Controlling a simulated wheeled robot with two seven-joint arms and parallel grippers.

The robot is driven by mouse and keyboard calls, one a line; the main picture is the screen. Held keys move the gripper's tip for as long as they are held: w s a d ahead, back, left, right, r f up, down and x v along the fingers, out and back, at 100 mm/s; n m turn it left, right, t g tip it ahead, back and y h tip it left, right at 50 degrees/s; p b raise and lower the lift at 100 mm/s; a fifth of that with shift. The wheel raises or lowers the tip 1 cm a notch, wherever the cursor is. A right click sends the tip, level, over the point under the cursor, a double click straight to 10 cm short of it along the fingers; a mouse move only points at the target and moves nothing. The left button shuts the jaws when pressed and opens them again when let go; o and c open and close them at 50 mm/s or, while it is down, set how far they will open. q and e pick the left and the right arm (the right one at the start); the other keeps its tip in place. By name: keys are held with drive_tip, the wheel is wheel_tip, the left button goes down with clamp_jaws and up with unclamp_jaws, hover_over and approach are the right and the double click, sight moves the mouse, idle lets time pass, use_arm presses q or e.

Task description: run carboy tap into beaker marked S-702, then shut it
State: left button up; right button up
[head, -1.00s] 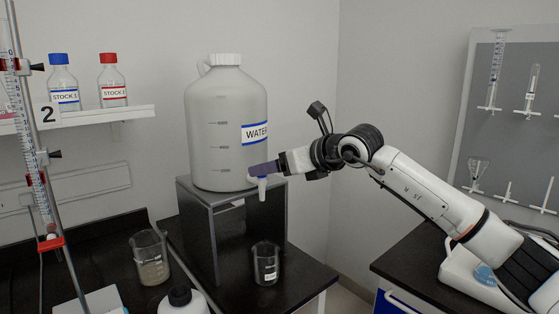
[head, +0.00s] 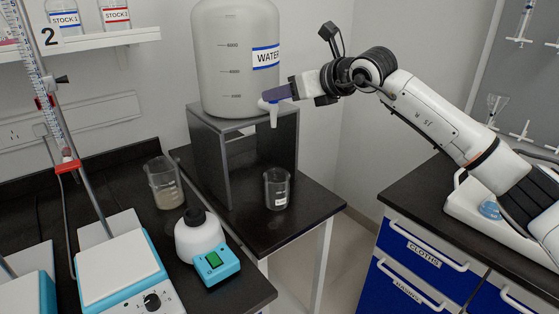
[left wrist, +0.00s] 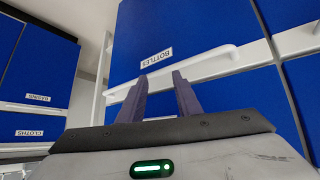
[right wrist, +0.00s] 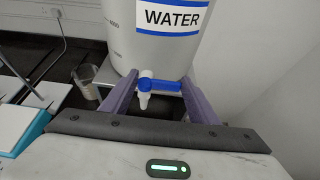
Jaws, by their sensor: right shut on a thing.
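The white WATER carboy (head: 235,60) stands on a dark metal stand (head: 212,160). Its tap (head: 271,108) has a white spout and a blue handle, which shows crosswise in the right wrist view (right wrist: 160,85). My right gripper (head: 280,93) is shut on the tap handle, one finger at each end. A clear glass beaker (head: 277,190) with a small white label stands on the bench below the spout. The label is too small to read. I see no stream and no clear liquid level in it. My left gripper (left wrist: 158,97) is open and empty, facing a blue BOTTLES drawer.
Another beaker (head: 164,185) with cloudy contents stands left of the stand. A stirrer plate (head: 118,265) and burette stand are at left. Blue drawers (head: 415,250) are at right.

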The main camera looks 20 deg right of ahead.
use_arm(q)
drive_tip(key=shift+f, duration=0.1)
wheel_tip(320, 180, down, 8)
drive_tip(key=d+b, duration=0.1)
drive_tip(key=b, duration=0.8)
drive_tip(key=shift+w+r, duration=0.2)
drive_tip(key=shift+w, duration=0.05)
use_arm(e)
drive_tip(key=m+h, duration=0.2)
drive_tip(key=s+m+h, duration=0.1)
drive_tip(key=m+h, duration=0.1)
drive_tip(key=h, duration=0.1)
drive_tip(key=a+m+h, duration=0.1)
drive_tip(key=m+h, duration=0.2)
drive_tip(key=shift+s+r+t, duration=0.1)
drive_tip(key=shift+s+t, duration=0.1)
drive_tip(key=shift+t, duration=0.1)
use_arm(q)
drive_tip(key=shift+d, duration=0.1)
